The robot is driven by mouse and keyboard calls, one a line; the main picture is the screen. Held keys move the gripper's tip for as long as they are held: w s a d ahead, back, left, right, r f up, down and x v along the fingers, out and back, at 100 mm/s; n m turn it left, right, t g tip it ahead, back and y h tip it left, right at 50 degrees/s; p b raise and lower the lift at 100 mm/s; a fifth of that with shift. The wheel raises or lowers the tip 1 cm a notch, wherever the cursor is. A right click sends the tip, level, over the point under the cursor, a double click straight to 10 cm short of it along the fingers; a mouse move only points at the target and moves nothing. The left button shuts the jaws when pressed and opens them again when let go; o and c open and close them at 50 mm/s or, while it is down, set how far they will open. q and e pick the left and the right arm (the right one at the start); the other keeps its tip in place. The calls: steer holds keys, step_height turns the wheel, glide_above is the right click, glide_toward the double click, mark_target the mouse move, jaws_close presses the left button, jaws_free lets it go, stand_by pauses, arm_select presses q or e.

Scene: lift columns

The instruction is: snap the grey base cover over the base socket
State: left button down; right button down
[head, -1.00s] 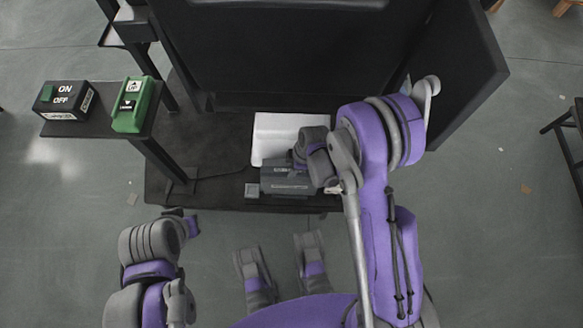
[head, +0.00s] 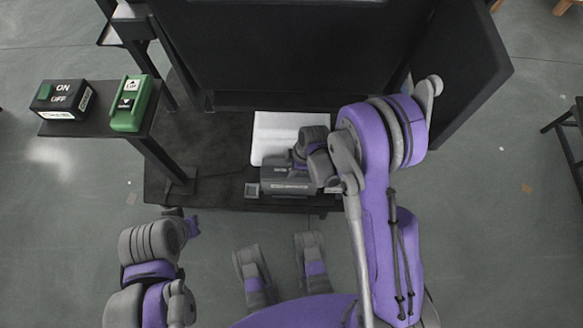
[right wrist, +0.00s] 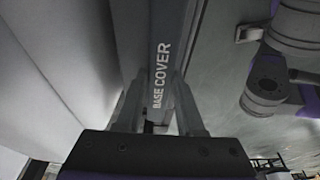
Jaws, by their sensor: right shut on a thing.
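The grey base cover (head: 285,187) is a dark grey block with pale lettering, at the front edge of a low black platform in the head view. In the right wrist view the base cover (right wrist: 160,50) reads "BASE COVER" and stands between the two fingers. My right gripper (right wrist: 158,105) is shut on it. In the head view the right gripper (head: 303,165) is partly hidden by its own arm. A small grey square piece (head: 252,190) sits just left of the cover; I cannot tell whether it is the base socket. My left gripper does not show clearly.
A white block (head: 272,132) lies behind the cover on the black platform (head: 225,150). A large black panel (head: 300,45) rises behind. At left, a stand holds a black ON/OFF box (head: 62,103) and a green button box (head: 132,103). The platform's left part is mostly clear.

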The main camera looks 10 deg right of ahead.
jaws_free()
stand_by(0.5)
steer(key=shift+r, duration=0.1)
stand_by(0.3)
steer(key=shift+p+v, duration=2.25)
steer(key=shift+v, duration=1.9)
